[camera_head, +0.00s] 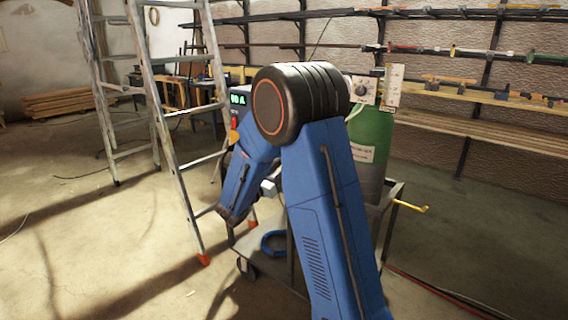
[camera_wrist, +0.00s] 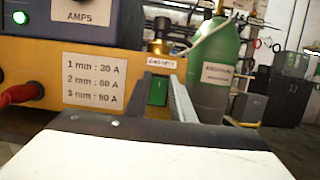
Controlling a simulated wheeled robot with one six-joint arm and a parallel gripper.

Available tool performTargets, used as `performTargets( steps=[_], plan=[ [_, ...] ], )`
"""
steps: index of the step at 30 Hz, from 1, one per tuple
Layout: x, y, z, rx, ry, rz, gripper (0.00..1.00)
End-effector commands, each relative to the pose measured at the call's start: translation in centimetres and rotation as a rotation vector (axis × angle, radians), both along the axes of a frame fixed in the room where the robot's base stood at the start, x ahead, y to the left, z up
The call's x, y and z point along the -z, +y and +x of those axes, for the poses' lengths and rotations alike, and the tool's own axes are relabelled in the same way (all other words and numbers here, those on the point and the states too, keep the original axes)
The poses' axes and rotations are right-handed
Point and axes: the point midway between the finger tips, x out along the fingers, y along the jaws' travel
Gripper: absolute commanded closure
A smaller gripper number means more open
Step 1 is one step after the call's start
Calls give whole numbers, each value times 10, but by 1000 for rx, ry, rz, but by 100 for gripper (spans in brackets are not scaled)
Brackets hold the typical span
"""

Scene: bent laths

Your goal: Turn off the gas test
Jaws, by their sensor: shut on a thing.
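The gas test switch (camera_wrist: 158,92) is a small green rocker on the yellow front of a welding machine (camera_wrist: 120,68), under a small label (camera_wrist: 161,63) reading "GAS TEST". Whether the rocker is tipped on or off is unclear. My gripper (camera_wrist: 160,98) is shut on the switch, one grey finger on each side of it. My arm hides the gripper and the switch there.
A green gas cylinder (camera_wrist: 215,48) stands right of the machine, on a cart (camera_head: 393,192) with a yellow hook (camera_head: 411,206). A red plug (camera_wrist: 20,94) sits at the machine's left. A ladder (camera_head: 165,120) stands left of my arm. Open floor lies front left.

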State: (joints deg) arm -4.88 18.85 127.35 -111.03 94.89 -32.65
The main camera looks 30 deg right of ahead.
Motion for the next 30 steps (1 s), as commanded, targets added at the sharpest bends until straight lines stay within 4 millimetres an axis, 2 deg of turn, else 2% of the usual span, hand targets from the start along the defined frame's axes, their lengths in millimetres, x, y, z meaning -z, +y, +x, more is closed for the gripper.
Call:
performTargets(
  steps=[11,12,14,15,25,30],
  plan=[
    [1,1,0,-1,-7,-21,100],
    [1,1,0,-1,-7,-21,76],
    [1,1,0,-1,-7,-21,61],
    [1,1,0,-1,-7,-21,59],
    [2,3,-1,-2,-8,-20,59],
    [7,19,-5,-4,-6,-19,59]
  ],
)
